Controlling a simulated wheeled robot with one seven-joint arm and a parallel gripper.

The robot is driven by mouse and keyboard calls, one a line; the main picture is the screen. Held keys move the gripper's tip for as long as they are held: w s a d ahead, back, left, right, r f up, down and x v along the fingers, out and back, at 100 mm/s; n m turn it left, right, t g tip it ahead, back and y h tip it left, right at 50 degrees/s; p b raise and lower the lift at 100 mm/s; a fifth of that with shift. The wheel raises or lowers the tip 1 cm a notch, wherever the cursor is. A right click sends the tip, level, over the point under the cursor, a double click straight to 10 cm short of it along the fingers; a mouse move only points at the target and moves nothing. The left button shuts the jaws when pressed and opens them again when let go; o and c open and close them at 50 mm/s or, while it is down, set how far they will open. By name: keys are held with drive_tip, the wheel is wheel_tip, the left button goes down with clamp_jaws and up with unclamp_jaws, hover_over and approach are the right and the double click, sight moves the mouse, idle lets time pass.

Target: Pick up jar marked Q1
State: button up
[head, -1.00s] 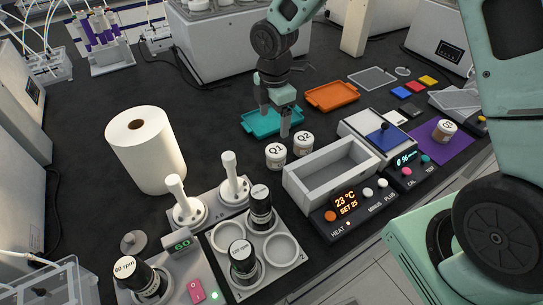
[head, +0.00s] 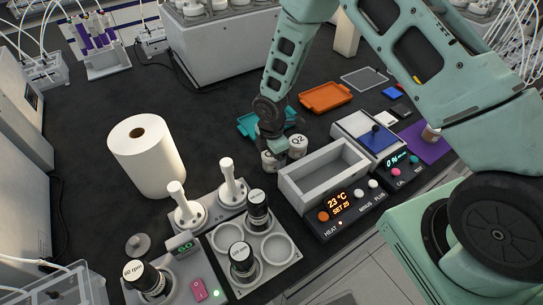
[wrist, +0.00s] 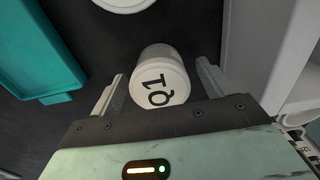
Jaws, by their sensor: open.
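The jar marked Q1 (wrist: 158,88) has a white lid with black lettering. In the wrist view it stands between the two open fingers of my gripper (wrist: 160,92), with a gap showing at its right side and the left finger close to it. In the head view my gripper (head: 272,150) is over the Q1 jar (head: 270,162) and hides most of it. The jar marked Q2 (head: 298,146) stands just behind and to the right of it.
A grey open box (head: 290,187) with a heater panel (head: 350,204) stands close to the right. A teal tray (head: 246,125) and an orange tray (head: 326,97) lie behind. A paper roll (head: 146,160) and a bottle rack (head: 275,262) stand left and in front.

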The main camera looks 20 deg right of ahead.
drive_tip(key=shift+f, duration=0.7)
drive_tip(key=c, duration=1.1)
drive_tip(key=shift+r, duration=0.1)
